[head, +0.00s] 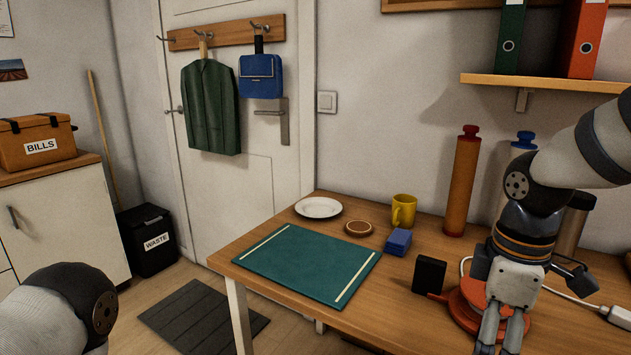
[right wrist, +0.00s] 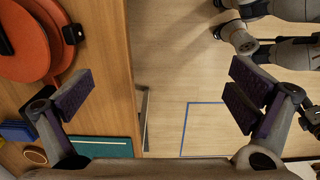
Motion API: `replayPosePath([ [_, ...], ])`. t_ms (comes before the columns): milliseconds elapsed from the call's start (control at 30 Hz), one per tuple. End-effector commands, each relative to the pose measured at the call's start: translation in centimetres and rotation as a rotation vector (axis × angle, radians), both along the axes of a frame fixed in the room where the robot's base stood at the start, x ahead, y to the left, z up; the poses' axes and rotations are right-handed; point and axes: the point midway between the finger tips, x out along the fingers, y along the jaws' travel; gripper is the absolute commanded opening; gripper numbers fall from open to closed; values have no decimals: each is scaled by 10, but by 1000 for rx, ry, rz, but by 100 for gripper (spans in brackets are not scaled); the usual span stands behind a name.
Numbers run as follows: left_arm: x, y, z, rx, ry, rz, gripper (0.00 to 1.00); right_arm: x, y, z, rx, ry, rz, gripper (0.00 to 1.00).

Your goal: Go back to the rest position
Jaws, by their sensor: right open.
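My right gripper (head: 500,345) points down at the lower right of the head view, in front of the orange-red round stand (head: 466,308) near the table's front edge. In the right wrist view its two dark pads (right wrist: 162,95) are wide apart with nothing between them. The table edge and the floor show between and beyond the pads. In the head view part of my left arm shows at the bottom left; its gripper is outside that picture.
The wooden table (head: 402,300) bears a green mat (head: 305,262), white plate (head: 318,208), yellow mug (head: 404,211), blue block (head: 398,242), black box (head: 429,274) and orange cylinder (head: 461,185). A shelf (head: 540,82) with binders hangs above.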

Motion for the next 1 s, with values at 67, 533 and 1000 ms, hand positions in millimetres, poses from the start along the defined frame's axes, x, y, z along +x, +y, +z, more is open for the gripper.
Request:
replayPosePath([
  [67,0,0,0,0,1,0,40,-16,12,-53,35,43,-82,100],
  [533,0,0,0,0,0,0,40,-260,29,-279,-15,197,-902,100],
  [1000,0,0,0,0,-1,0,40,-314,15,-284,-87,164,-1058,100],
])
